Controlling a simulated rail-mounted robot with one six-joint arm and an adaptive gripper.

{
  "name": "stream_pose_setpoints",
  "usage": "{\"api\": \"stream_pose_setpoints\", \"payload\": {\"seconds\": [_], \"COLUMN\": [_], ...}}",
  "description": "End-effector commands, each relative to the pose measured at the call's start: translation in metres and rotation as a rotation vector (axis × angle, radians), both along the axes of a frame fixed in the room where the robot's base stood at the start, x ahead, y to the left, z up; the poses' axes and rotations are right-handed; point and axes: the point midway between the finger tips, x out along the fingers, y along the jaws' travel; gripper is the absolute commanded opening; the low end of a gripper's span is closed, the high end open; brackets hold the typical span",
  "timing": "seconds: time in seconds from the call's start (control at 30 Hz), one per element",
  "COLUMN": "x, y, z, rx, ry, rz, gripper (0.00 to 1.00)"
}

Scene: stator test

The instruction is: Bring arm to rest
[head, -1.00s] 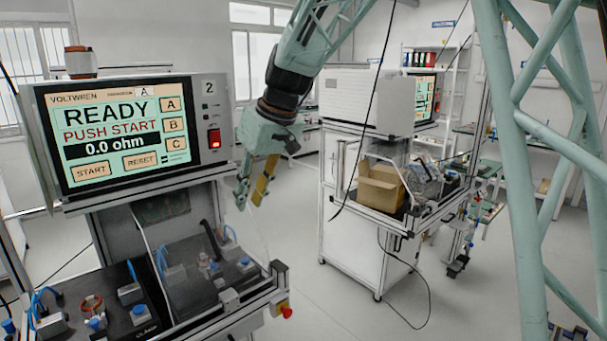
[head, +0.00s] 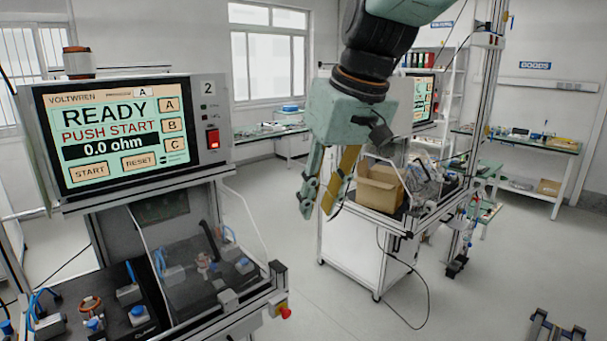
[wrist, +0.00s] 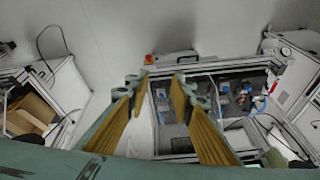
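My gripper (head: 317,207) hangs in mid-air in the head view, fingers pointing down, to the right of the test station's screen (head: 115,135) and in front of the far white cabinet. In the wrist view, its two yellow-padded fingers (wrist: 158,88) stand apart with a clear gap. I see nothing held between them. The floor and a workbench with blue-tipped clamps (wrist: 222,90) show beyond the fingers.
The station's screen reads READY, PUSH START, 0.0 ohm. A copper-coloured ring (head: 91,306) sits on its deck. An open cardboard box (head: 379,187) stands on the far cabinet behind my gripper. Open floor (head: 300,270) lies between the two stations.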

Motion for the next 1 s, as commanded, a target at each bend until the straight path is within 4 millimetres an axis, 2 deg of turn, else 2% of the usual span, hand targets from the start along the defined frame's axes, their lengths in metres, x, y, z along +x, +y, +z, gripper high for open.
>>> {"api": "stream_pose_setpoints", "payload": {"seconds": [0.1,0.47,1.0], "x": [-0.022,-0.087,-0.188], "y": [-0.019,-0.067,-0.126], "z": [0.004,0.006,-0.007], "rx": [-0.005,-0.023,-0.047], "ry": [-0.002,-0.005,-0.011], "rz": [-0.035,-0.134,-0.287], "gripper": [0.22,0.22,0.22]}}
